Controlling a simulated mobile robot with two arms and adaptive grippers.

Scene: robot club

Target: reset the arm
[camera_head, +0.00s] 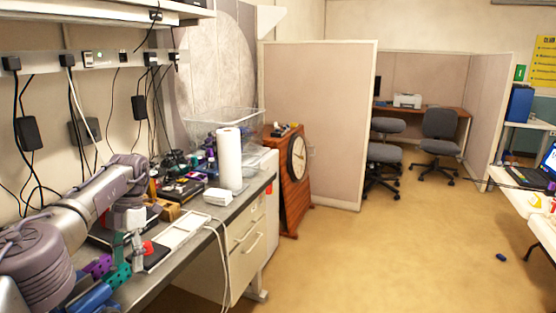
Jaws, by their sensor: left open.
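My left arm (85,215) reaches in from the left edge over the workbench (185,240). My left gripper (128,246) hangs downward at the end of this arm, over the near part of the bench. It is open and I see nothing held in it. A small red piece (148,247) and a dark flat item lie just to its right. Teal and purple perforated parts (118,276) are close below it. My right gripper is not in view.
A white paper roll (230,160), a clear bin (222,120) and clutter stand farther back on the bench. Cables and adapters hang on the wall. A wooden clock cabinet (290,190) stands beyond.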

